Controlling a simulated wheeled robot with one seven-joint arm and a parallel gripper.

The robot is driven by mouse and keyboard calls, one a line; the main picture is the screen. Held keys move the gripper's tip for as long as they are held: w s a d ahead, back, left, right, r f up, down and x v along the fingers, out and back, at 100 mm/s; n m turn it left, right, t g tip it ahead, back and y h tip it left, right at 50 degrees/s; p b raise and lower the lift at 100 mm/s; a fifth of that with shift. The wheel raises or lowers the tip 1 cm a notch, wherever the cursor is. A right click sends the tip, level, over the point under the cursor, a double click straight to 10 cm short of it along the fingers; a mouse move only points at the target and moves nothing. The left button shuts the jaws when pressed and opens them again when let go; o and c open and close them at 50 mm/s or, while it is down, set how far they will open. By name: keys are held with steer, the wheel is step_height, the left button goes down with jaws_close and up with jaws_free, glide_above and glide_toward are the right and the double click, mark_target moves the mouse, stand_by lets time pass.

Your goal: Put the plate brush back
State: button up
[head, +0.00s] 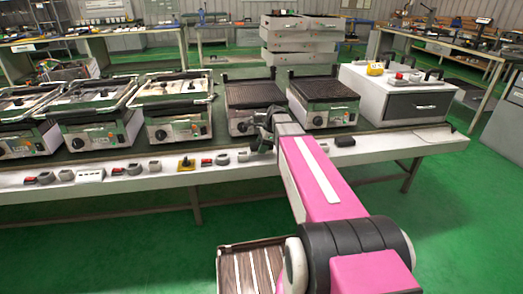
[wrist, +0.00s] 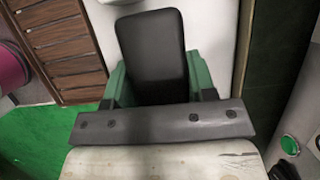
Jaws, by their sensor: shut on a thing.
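In the wrist view, a dark rounded-rectangular block (wrist: 152,40), which I take for the plate brush, sits between the two green fingers of my gripper (wrist: 157,64). The gripper is shut on it. No bristles can be made out. In the head view, my gripper (head: 263,128) is over the front edge of the workbench (head: 440,137), in front of the two open-plate grills on the right. The held block cannot be told apart from the gripper there.
Several contact grills (head: 178,110) stand in a row on the bench. A white unit with a dark drawer (head: 417,106) stands at the right end, with a yellow item (head: 376,68) on top. Small knobs and parts line the front strip. Grey boxes (head: 298,42) are stacked behind.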

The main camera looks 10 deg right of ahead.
steer(key=shift+f, duration=0.85)
steer(key=shift+f, duration=0.15)
steer(key=o, duration=0.9)
steer(key=shift+o, duration=0.2)
steer(key=v, duration=1.2)
